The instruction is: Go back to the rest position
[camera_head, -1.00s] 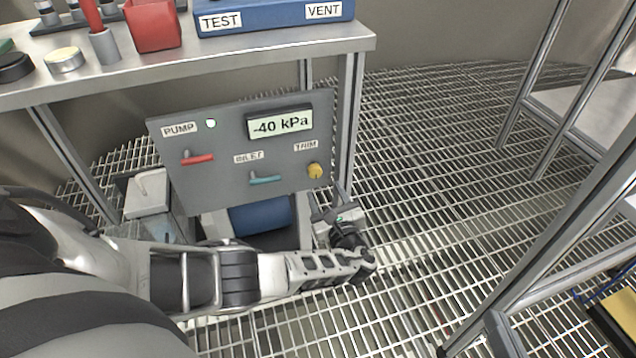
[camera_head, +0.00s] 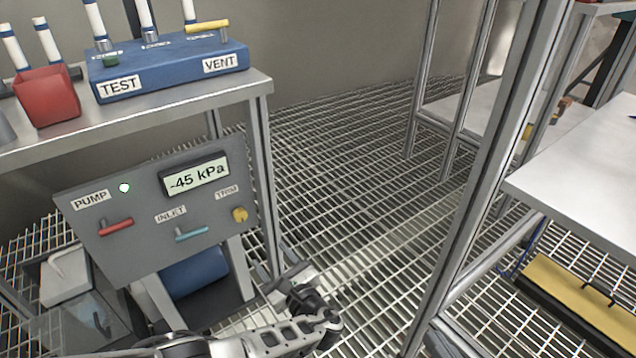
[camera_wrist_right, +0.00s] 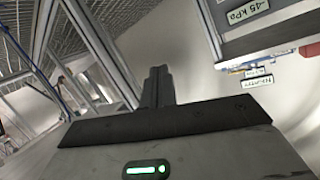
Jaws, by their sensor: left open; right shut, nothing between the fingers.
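My left gripper (camera_head: 290,278) is low in the head view, in front of the grating floor, just right of the blue cylinder under the grey panel. It is open, with nothing seen between its fingers. My left arm reaches it from the bottom edge. My right gripper (camera_wrist_right: 158,88) shows in the right wrist view with its dark fingers shut together and empty. The right gripper is not seen in the head view. The grey panel (camera_head: 140,225) has a lit lamp by PUMP, and its display (camera_head: 197,177) reads -45 kPa. It also shows at upper right in the right wrist view (camera_wrist_right: 290,45).
The steel bench (camera_head: 150,114) carries a blue TEST/VENT block (camera_head: 165,72) and a red container (camera_head: 45,97). A metal frame post (camera_head: 480,190) and a white table (camera_head: 585,180) stand at right. A yellow-topped case (camera_head: 580,300) lies lower right. Open grating (camera_head: 340,150) lies between bench and frame.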

